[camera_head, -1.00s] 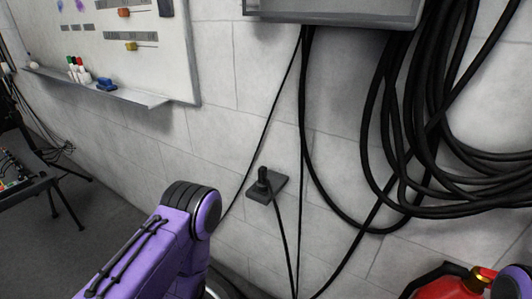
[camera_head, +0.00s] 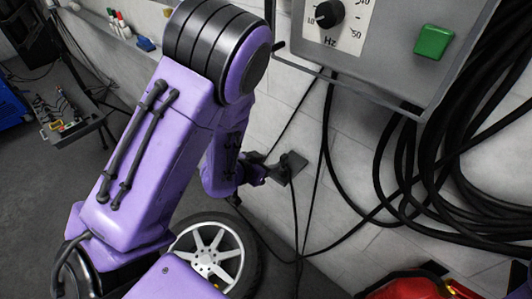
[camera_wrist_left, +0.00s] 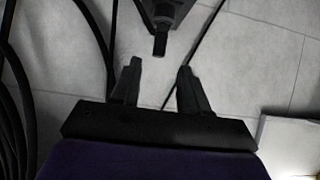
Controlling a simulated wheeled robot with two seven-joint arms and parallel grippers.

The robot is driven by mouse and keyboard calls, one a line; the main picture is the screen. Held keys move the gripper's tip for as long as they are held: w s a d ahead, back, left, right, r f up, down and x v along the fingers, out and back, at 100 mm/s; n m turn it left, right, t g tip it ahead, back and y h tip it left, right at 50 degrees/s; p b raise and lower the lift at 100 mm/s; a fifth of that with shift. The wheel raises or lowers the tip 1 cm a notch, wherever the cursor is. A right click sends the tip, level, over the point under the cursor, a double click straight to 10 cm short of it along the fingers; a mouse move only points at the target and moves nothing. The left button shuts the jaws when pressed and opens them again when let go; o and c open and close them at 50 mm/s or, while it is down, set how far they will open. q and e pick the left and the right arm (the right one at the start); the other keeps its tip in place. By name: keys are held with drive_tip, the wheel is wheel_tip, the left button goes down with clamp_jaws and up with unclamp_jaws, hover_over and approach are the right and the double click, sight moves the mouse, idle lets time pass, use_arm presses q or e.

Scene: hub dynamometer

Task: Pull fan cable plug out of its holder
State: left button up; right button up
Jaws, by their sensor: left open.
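The fan cable plug (camera_wrist_left: 160,43) is black and sits in its dark holder (camera_wrist_left: 165,12), at the top of the left wrist view. In the head view the holder (camera_head: 293,165) is a small dark plate on the wall, and a black cable hangs below it. My left gripper (camera_head: 268,172) is at the holder, partly hidden by my arm. In the wrist view my left gripper (camera_wrist_left: 158,68) is open, with its two fingers apart. The plug's end lies just beyond the fingertips, roughly in line with the gap. My right gripper is not in view.
A grey control box (camera_head: 385,50) with a dial and a green button hangs above the holder. Thick black cables (camera_head: 400,180) loop at right. A wheel (camera_head: 215,250) stands below my left arm. A red object (camera_head: 420,287) is at the bottom right.

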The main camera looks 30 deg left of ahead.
sight(282, 158)
use_arm(q)
drive_tip(key=b+x, duration=0.3)
drive_tip(key=x, duration=0.4)
drive_tip(key=shift+w+f, duration=0.2)
drive_tip(key=shift+f, duration=0.15)
drive_tip(key=shift+w+d+f, duration=0.15)
drive_tip(key=shift+w+f, duration=0.1)
drive_tip(key=shift+w, duration=0.3)
clamp_jaws()
drive_tip(key=shift+r+p, duration=0.5)
drive_tip(key=shift+r, duration=0.15)
drive_tip(key=shift+r+p, duration=2)
drive_tip(key=shift+r, duration=0.1)
